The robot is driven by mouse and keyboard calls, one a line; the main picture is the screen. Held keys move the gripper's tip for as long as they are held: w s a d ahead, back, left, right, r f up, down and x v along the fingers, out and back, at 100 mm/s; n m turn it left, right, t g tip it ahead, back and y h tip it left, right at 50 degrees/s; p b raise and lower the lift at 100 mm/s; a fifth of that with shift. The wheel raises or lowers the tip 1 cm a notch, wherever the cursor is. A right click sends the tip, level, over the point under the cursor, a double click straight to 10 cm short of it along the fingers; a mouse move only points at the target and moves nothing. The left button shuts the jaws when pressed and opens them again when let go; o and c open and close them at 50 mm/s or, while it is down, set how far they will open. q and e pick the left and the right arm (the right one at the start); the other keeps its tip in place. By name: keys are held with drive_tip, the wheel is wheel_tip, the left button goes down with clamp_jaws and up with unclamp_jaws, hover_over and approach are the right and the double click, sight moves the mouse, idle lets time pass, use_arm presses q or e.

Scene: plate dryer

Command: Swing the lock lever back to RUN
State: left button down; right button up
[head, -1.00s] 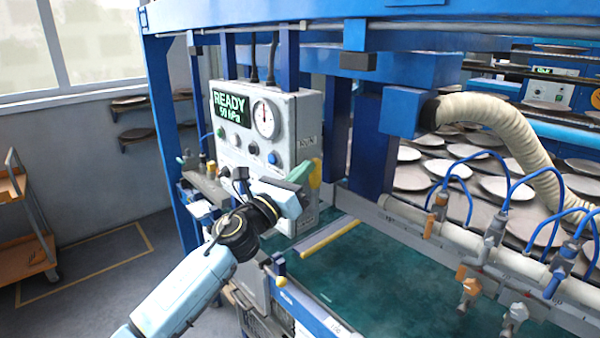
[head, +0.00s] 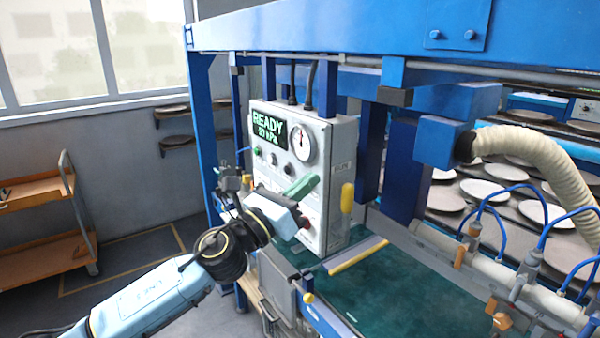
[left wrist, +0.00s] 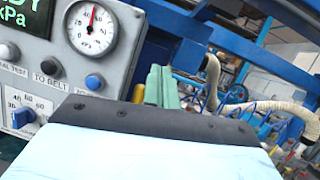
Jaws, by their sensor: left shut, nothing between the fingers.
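The control box (head: 305,165) stands under the blue frame, with a green READY display and a round gauge. A yellow lever (head: 347,198), which I take for the lock lever, sits upright on its right side; its RUN marking is not legible. My left gripper (head: 310,181) has green fingers, shut and empty, in front of the box face and left of the lever. A gap shows between them in the head view. In the left wrist view, part of the yellow lever (left wrist: 138,93) shows beside the green fingers (left wrist: 162,86). My right gripper is out of view.
Below the box is a green bed (head: 390,285) with a yellow-edged bar (head: 357,256). A pipe with blue hoses (head: 480,250) runs along the right. An orange cart (head: 45,215) stands at the left, with free floor between.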

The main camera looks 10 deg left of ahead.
use_arm(q)
drive_tip(key=shift+s+a+r, duration=0.35)
drive_tip(key=shift+s+r, duration=0.2)
drive_tip(key=shift+r, duration=0.05)
drive_tip(key=shift+f, duration=0.1)
